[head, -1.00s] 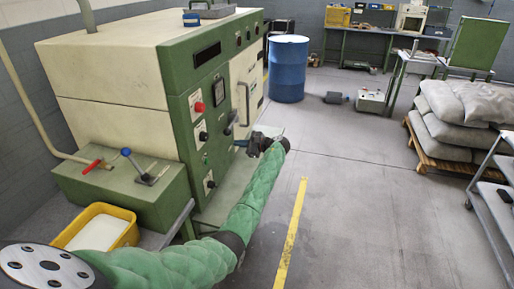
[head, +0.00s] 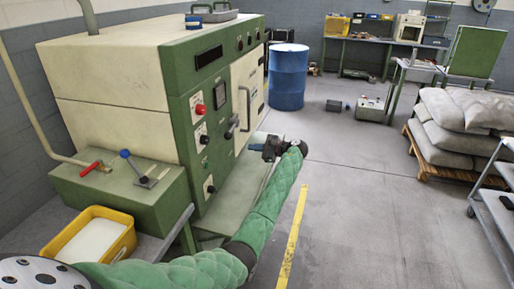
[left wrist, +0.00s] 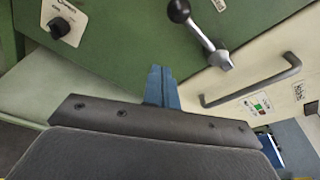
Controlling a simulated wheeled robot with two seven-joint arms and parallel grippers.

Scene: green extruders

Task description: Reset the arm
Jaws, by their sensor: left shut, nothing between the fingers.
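My left arm, in a green sleeve, reaches in from the lower left in the head view. Its left gripper (head: 257,146) is beside the front of the green and cream machine (head: 110,105), near the white door. In the left wrist view the blue fingers (left wrist: 161,86) are shut together with nothing between them. They point toward the green panel, below a lever with a black ball knob (left wrist: 196,30). The door handle (left wrist: 250,82) is to their right. I cannot tell from the views how far the fingertips are from the panel. My right gripper does not show.
A yellow bin (head: 90,238) with white contents stands at lower left. A blue drum (head: 288,77) stands behind the machine. A pallet of grey sacks (head: 455,120) and a metal cart (head: 490,200) are at right. The floor around the yellow line (head: 293,235) is clear.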

